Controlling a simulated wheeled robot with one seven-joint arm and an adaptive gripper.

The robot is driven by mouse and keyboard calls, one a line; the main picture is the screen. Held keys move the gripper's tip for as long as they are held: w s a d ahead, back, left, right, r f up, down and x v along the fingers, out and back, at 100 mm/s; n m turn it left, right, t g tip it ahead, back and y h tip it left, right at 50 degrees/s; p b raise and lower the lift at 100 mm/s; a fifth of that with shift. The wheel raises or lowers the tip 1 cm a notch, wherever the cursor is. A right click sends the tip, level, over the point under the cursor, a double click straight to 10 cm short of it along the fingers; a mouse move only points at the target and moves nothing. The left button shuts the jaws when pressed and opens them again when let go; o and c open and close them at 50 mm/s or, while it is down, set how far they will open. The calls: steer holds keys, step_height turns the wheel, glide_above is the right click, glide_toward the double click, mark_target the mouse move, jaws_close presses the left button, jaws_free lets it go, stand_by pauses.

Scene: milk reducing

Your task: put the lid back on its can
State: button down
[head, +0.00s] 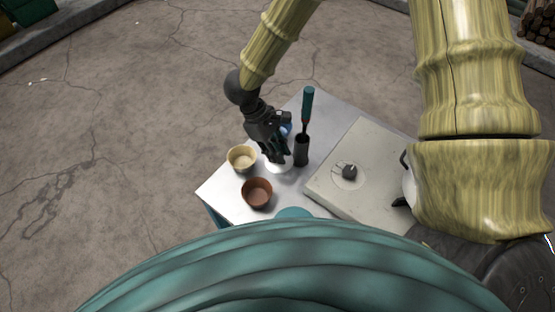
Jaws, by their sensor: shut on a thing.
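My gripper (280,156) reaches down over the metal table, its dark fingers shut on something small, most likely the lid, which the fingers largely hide. A round white piece (277,167) shows right at and below the fingertips. I cannot tell whether it is the lid, the can or a dish. A blue object (286,128) shows partly behind the gripper, and its shape is hidden. I cannot make out the can for certain, nor whether lid and can touch.
A cream bowl (242,158) stands left of my gripper and a brown bowl (257,193) in front. A black holder (301,150) with a teal-handled tool (308,103) stands close on the right. A pale stove (330,185) with a dark burner (349,171) fills the right side.

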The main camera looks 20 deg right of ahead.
steer(key=shift+f+p, duration=0.35)
steer(key=shift+f, duration=2.45)
steer(key=shift+f, duration=0.15)
steer(key=c, duration=1.3)
jaws_free()
